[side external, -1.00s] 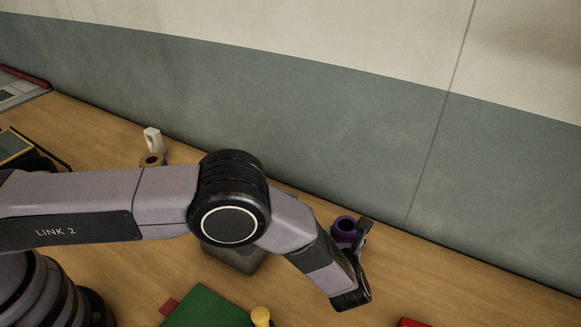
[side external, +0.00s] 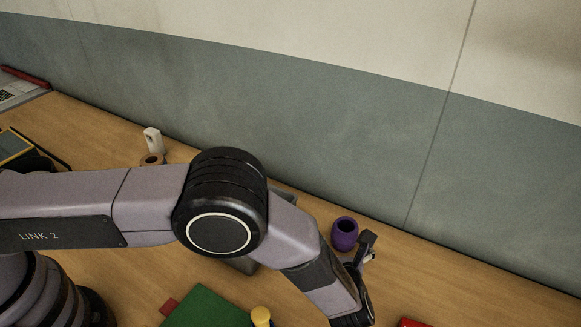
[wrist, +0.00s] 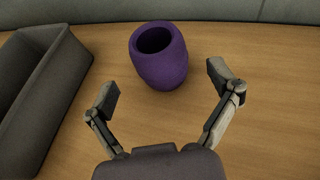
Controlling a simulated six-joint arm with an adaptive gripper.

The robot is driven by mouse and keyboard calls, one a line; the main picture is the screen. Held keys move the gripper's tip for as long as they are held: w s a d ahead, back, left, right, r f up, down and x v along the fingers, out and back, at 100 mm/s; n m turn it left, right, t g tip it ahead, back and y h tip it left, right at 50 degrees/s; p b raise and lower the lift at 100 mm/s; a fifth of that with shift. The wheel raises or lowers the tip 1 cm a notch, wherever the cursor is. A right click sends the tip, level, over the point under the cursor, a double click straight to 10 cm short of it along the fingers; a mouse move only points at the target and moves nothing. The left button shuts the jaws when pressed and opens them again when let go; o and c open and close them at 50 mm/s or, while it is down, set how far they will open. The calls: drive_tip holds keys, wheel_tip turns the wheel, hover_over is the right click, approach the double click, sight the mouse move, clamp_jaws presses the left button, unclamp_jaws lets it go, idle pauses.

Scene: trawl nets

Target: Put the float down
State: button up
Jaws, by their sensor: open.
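The float is a purple, barrel-shaped piece with a dark hole in its top (side external: 345,234). It stands upright on the wooden table near the wall. In the wrist view the float (wrist: 160,62) is ahead of my gripper (wrist: 163,88), whose two fingers are spread wide and empty. The float lies just beyond the fingertips, apart from both. In the side view my gripper (side external: 365,250) is partly hidden by my own arm, to the right of and nearer than the float.
A grey open bin (wrist: 42,90) stands left of the float in the wrist view; my arm mostly hides it in the side view. A green mat (side external: 205,308) and a yellow piece (side external: 261,316) lie in front. A red object (side external: 412,323) is at front right. The wall is close behind.

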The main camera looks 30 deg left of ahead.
drive_tip(key=shift+v, duration=1.1)
drive_tip(key=w+a+r+n+g+y, duration=0.1)
drive_tip(key=a+r+n+g, duration=0.2)
drive_tip(key=a+r+n, duration=0.55)
drive_tip(key=w+a+r+n+g+y, duration=0.1)
drive_tip(key=a+r+n+g, duration=0.3)
drive_tip(key=a+r, duration=0.95)
drive_tip(key=s+a+r+n+g+h, duration=0.2)
drive_tip(key=s+a+r+n, duration=0.7)
drive_tip(key=r, duration=0.3)
drive_tip(key=s+a+r+n+h, duration=0.1)
drive_tip(key=s+a+n, duration=0.1)
drive_tip(key=s, duration=0.4)
drive_tip(key=s+a+n+t+h, duration=0.1)
drive_tip(key=s+n+h, duration=0.1)
drive_tip(key=s+n, duration=0.2)
drive_tip(key=s+a+r+n+t+h, duration=0.1)
drive_tip(key=s+n, duration=0.3)
drive_tip(key=s, duration=0.6)
drive_tip(key=shift+s+a+r+h, duration=0.3)
drive_tip(key=shift+a+h, duration=0.2)
drive_tip(key=shift+a, duration=0.3)
drive_tip(key=shift+o, duration=0.3)
drive_tip(key=shift+r, duration=0.1)
